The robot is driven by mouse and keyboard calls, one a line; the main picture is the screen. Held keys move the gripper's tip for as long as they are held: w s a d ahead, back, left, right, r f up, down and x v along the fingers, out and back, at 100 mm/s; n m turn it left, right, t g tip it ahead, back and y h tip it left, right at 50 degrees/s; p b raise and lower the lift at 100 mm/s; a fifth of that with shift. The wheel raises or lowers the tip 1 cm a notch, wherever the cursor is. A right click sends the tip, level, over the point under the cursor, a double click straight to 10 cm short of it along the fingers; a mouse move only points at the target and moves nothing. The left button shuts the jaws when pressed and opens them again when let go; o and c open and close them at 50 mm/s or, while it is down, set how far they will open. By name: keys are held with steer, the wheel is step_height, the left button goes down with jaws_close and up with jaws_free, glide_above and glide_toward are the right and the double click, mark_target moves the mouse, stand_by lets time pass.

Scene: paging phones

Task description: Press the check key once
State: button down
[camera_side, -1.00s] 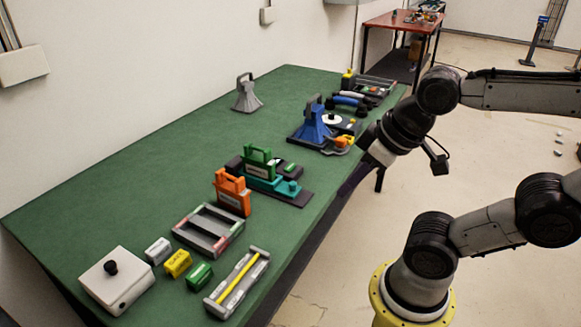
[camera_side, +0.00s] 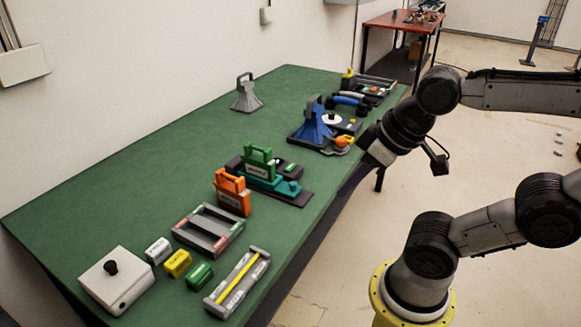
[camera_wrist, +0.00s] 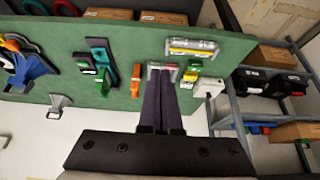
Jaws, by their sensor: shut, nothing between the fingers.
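My gripper (camera_wrist: 161,78) is shut and empty, its dark fingers side by side in the wrist view. In the side view its dark fingers (camera_side: 352,178) hang by the table's right edge, partly hard to make out. A blue stand (camera_side: 313,124) and a dark base with a white disc (camera_side: 333,120) are on the table nearby. A handset with blue parts (camera_side: 350,102) lies behind them. No key can be picked out as the check key; labels are too small to read.
On the green table (camera_side: 150,170) are an orange holder (camera_side: 232,191), a grey tray (camera_side: 209,230), a yellow-striped rack (camera_side: 238,282), white, yellow and green (camera_side: 199,275) blocks, a white box with a black knob (camera_side: 117,281) and a grey stand (camera_side: 246,94). The table's left middle is clear.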

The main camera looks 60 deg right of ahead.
steer(key=w+a+r+m+t+y, duration=0.1)
steer(key=w+a+r+m+y, duration=0.1)
steer(key=w+r+m, duration=0.3)
steer(key=w+a+r+m+t+y, duration=0.1)
steer(key=w+a+r+m+y, duration=0.1)
steer(key=w, duration=0.6)
steer(key=w+d+m, duration=0.7)
steer(key=w+d, duration=0.1)
steer(key=w, duration=0.4)
steer(key=w+d+f+m+t+h, duration=0.1)
steer(key=w+d+f+m, duration=0.25)
steer(key=d, duration=0.45)
steer(key=w+d+f+m+t, duration=0.1)
steer(key=w+d+f+m, duration=0.3)
steer(key=d, duration=0.3)
steer(key=s+d+f+m+h, duration=0.1)
steer(key=s+d+f+m, duration=0.2)
steer(key=d+f, duration=0.8)
steer(key=shift+s+d+f+g, duration=0.25)
steer(key=shift+s+d+g, duration=0.05)
steer(key=shift+s+d, duration=0.3)
